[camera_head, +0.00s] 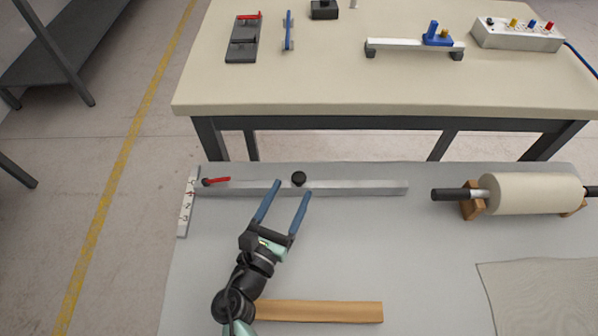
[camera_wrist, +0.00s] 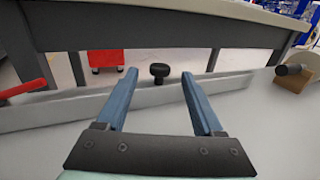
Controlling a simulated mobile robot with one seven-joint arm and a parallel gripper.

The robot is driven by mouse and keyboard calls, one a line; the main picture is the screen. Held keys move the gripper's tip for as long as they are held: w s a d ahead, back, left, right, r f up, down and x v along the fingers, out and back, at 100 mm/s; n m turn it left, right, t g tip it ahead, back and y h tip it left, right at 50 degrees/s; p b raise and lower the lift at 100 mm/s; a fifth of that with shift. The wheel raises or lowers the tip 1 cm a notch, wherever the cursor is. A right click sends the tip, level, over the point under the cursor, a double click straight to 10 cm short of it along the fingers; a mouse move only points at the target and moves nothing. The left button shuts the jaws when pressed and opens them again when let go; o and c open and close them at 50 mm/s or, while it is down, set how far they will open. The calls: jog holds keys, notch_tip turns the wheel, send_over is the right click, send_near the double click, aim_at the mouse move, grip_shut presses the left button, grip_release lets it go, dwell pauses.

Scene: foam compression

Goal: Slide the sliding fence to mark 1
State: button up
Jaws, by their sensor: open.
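The sliding fence (camera_head: 362,188) is a long grey bar lying across the near grey table, with a black knob near its middle (camera_head: 299,178) and a red lever (camera_head: 216,181) at its left end. Its left end lies over the upper part of a white numbered scale (camera_head: 184,222); a 2 and a 3 show below it, and the mark at the bar is too small to read. My gripper (camera_head: 290,188) is open and empty, its blue fingers reaching to the fence. In the wrist view the knob (camera_wrist: 159,70) stands between the fingertips, with gaps on both sides.
A wooden strip (camera_head: 320,311) lies nearer on the same table. A cream roll (camera_head: 535,193) on wooden supports is at the right, above a cloth sheet (camera_head: 545,295). A beige workbench (camera_head: 330,80) with tools stands behind.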

jog(key=shift+v, duration=2.25)
